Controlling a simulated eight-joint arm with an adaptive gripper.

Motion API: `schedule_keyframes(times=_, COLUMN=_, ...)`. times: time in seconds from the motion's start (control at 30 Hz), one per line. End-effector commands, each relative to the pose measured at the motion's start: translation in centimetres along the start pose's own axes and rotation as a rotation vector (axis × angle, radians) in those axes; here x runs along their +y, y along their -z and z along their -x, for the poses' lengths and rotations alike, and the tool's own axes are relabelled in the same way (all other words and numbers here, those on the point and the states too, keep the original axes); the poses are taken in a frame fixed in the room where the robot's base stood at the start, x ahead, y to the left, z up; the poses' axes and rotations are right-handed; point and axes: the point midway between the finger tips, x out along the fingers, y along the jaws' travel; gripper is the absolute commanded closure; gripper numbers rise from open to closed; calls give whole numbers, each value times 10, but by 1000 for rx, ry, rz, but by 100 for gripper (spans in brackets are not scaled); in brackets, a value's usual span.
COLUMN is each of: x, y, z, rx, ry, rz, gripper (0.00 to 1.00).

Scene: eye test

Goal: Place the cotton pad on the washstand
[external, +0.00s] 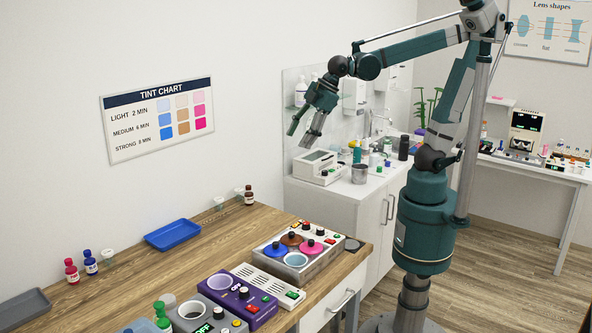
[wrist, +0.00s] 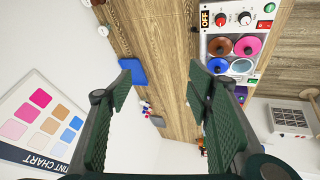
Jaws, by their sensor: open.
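The washstand (external: 372,225) is the white cabinet against the back wall in the external view, its top crowded with items around a tap. My gripper (external: 302,133) hangs in the air above its front left part, pointing down and to the left. In the wrist view my gripper (wrist: 160,78) has its two green ribbed fingers wide apart with nothing between them. I cannot make out the cotton pad in either view.
A boxy device (external: 316,165) and a grey cup (external: 359,174) stand on the washstand. The wooden worktop (external: 130,270) holds a blue tray (external: 172,235), a tinting unit with coloured lids (external: 297,252), a purple unit (external: 238,299) and small bottles. The worktop's middle is clear.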

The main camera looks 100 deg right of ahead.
Motion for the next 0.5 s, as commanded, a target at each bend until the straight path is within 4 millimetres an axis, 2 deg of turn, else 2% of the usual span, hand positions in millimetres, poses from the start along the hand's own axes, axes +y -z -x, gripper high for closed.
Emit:
schedule_keyframes(times=0.03, x=3, y=12, z=-3, rx=-4, ry=3, rz=29, gripper=50)
schedule_keyframes(times=0.5, x=16, y=105, z=-38, rx=-45, ry=34, rz=315, gripper=50)
